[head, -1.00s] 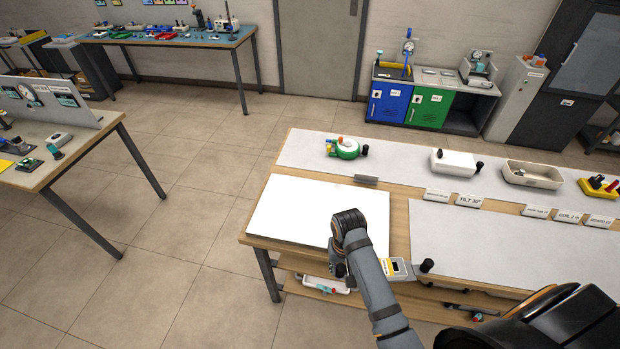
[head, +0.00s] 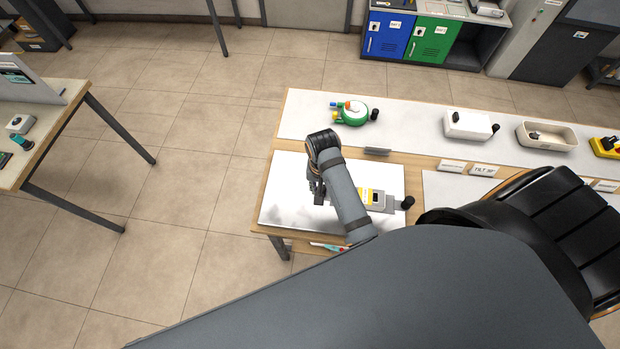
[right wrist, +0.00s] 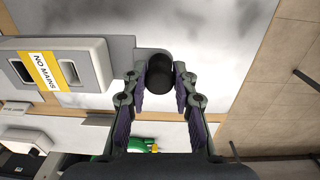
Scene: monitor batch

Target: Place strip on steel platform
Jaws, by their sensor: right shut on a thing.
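The strip is a pale grey block with a yellow label (head: 372,197) and a black knob at its right end. My right gripper (right wrist: 163,78) is shut on a black end knob of the strip. In the head view the right gripper (head: 317,190) is at the strip's left end, partly hidden by my arm. The strip is over the pale platform (head: 284,178), which shows cloudy dark reflections. I cannot tell whether they touch. My left gripper is not in view.
A green round device (head: 353,113), a white box (head: 468,125) and a cream tray (head: 546,137) stand on the raised rear shelf. A small grey plate (head: 377,152) stands behind the platform. The platform's left part is clear, with open floor beyond the table's left edge.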

